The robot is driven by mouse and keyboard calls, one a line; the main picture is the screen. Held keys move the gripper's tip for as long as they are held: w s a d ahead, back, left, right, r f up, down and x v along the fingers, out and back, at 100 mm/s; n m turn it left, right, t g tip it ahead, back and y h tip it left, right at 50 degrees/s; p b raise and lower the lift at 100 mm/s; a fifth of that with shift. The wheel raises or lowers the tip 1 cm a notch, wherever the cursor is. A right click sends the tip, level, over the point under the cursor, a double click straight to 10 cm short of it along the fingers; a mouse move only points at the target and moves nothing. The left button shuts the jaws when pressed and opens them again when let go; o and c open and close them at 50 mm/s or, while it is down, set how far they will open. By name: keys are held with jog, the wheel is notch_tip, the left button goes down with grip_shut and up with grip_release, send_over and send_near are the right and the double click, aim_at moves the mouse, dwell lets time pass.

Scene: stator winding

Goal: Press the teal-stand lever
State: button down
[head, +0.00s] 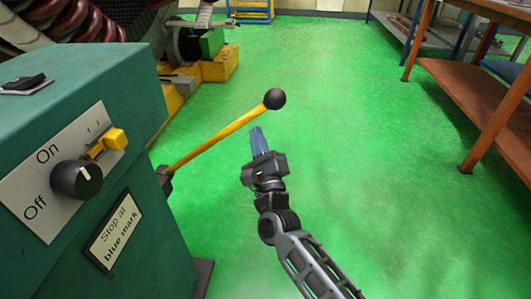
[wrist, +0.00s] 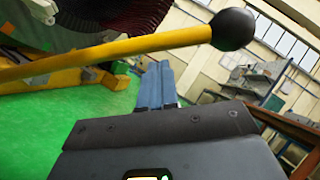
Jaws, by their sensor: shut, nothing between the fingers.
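The teal stand (head: 90,110) is at the left of the head view. Its yellow lever (head: 220,139) sticks out from the stand's right side and slants up to a black ball knob (head: 274,99). My gripper (head: 257,135) is shut and empty, with its blue fingers pointing up, just below and right of the lever in the picture. In the wrist view the lever (wrist: 110,50) crosses the upper part, with its knob (wrist: 233,29) at upper right. The blue fingertips (wrist: 157,68) show below the lever there, and I cannot tell whether they touch it.
The stand's front has a black On/Off knob (head: 77,180), a yellow switch (head: 107,143) and a "Stop at blue mark" label (head: 115,231). An orange-framed table (head: 480,100) stands at the right. A yellow-based machine (head: 205,70) is behind. Green floor (head: 350,110) is clear between.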

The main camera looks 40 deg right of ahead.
jog(key=shift+w+a+r, duration=0.2)
jog(key=shift+w+r, duration=0.15)
jog(key=shift+r, duration=0.05)
jog(key=shift+r, duration=0.1)
jog(key=w+a+r+n+g+y+p, duration=0.1)
jog(key=w+a+r+n+y+p, duration=0.2)
jog(key=w+a+r+p, duration=0.7)
jog(key=shift+w+a+r+n+y+p, duration=0.25)
jog(key=shift+r+n+p, duration=1.05)
jog(key=shift+p, duration=2.4)
jog(key=shift+d, duration=0.15)
